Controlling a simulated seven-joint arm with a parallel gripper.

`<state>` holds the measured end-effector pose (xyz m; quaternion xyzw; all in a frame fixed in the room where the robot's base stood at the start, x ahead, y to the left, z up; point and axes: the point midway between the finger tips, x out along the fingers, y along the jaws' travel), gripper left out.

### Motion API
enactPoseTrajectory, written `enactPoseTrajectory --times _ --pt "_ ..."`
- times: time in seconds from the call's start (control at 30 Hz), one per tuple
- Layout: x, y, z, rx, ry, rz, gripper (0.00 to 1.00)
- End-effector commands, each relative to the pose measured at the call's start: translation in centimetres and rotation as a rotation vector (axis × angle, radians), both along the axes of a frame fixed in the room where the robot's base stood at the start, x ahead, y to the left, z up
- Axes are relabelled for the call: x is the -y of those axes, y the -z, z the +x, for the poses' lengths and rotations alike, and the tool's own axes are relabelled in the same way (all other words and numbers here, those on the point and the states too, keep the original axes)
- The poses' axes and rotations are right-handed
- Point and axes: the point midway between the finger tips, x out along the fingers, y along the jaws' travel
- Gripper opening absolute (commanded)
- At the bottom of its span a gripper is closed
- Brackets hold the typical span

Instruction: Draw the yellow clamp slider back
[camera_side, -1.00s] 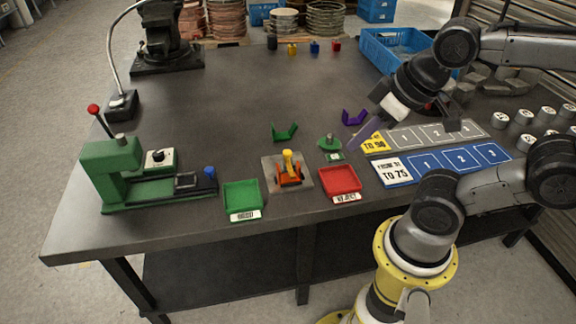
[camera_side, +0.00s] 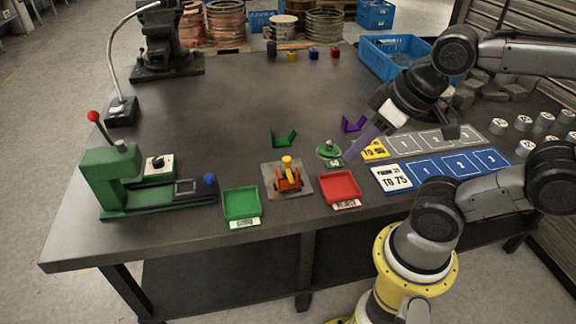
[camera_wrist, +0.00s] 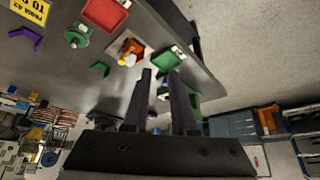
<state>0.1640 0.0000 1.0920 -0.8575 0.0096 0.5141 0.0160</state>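The yellow clamp slider (camera_side: 287,162) is a small yellow knob on an orange clamp (camera_side: 289,182), which stands on a grey square plate (camera_side: 268,190). The orange clamp also shows in the wrist view (camera_wrist: 130,48), small and beyond my fingertips. My gripper (camera_side: 352,157) is above the table, to the right of the clamp and apart from it. In the wrist view my gripper's two dark fingers (camera_wrist: 160,72) stand apart with nothing held between them.
A green tray (camera_side: 228,216) and a red tray (camera_side: 326,199) flank the clamp plate. Behind it stand green (camera_side: 284,142) and purple (camera_side: 352,126) V-shaped holders and a round green part (camera_side: 328,150). A green press (camera_side: 112,180) stands left. The table's middle is clear.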

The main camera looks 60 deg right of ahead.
Motion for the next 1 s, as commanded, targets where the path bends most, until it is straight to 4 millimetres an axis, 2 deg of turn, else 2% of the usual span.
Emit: enactPoseTrajectory --times 0.03,0.2,0.37,0.6,0.77,0.87,1.0 --pt "0.0 0.0 -0.1 -0.003 0.030 0.016 0.36" --pt "0.0 -1.7 0.8 0.019 0.213 0.117 0.64" --pt "0.4 -3.9 3.6 -0.001 0.443 0.225 0.64" --pt "2.2 -5.3 9.9 -0.077 0.822 0.355 0.64" --pt "4.5 -4.4 14.9 -0.142 1.077 0.410 0.64" --pt "6.3 -2.9 17.9 -0.182 1.218 0.428 0.64" --pt "9.1 0.2 21.4 -0.248 1.373 0.427 0.64"
